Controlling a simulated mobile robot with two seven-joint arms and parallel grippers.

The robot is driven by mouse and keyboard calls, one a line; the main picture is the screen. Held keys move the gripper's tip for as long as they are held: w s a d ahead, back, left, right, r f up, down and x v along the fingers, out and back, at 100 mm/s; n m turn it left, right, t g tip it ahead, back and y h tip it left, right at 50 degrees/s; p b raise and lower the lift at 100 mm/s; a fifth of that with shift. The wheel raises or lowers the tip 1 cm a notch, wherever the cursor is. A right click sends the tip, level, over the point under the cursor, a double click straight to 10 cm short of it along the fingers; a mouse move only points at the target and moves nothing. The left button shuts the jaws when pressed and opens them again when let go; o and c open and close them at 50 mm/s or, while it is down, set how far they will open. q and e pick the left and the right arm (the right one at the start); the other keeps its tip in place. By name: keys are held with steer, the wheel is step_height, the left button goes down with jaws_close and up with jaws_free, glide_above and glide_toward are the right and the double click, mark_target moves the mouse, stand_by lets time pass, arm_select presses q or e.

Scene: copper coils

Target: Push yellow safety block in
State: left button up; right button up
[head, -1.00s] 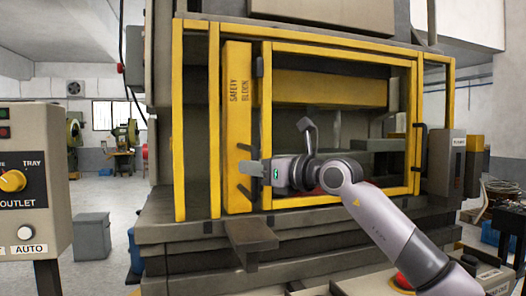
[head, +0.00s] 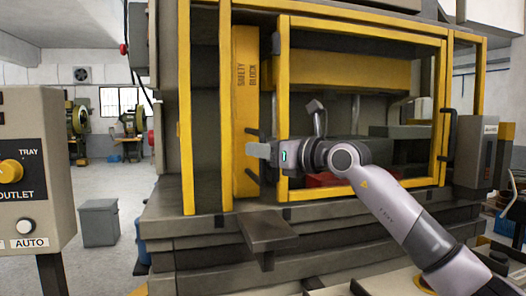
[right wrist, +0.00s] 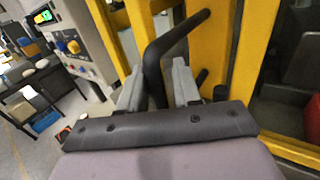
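The yellow safety block (head: 244,110) stands upright in the head view, between the yellow frame post on its left and the door frame on its right. It carries the words SAFETY BLOCK and has a dark handle (head: 252,173) low on its front. My right gripper (head: 257,150) is at that handle. In the right wrist view, the bent black handle (right wrist: 154,72) runs between the two grey fingers (right wrist: 158,88), which appear closed on it. The contact itself is partly hidden. My left gripper is in neither view.
The yellow door frame (head: 284,120) stands close to the right of the block. A grey ledge (head: 268,230) juts out below my gripper. A control panel (head: 30,170) stands at the left, with a grey bin (head: 99,222) on the floor behind it.

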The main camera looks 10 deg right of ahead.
steer(key=shift+w+a+f, duration=0.1)
steer(key=shift+w, duration=0.05)
steer(key=shift+s+d+f, duration=0.1)
steer(key=shift+s+d, duration=0.1)
steer(key=shift+s, duration=0.1)
steer(key=b+v, duration=0.2)
steer(key=v, duration=0.4)
steer(key=shift+s+d, duration=0.2)
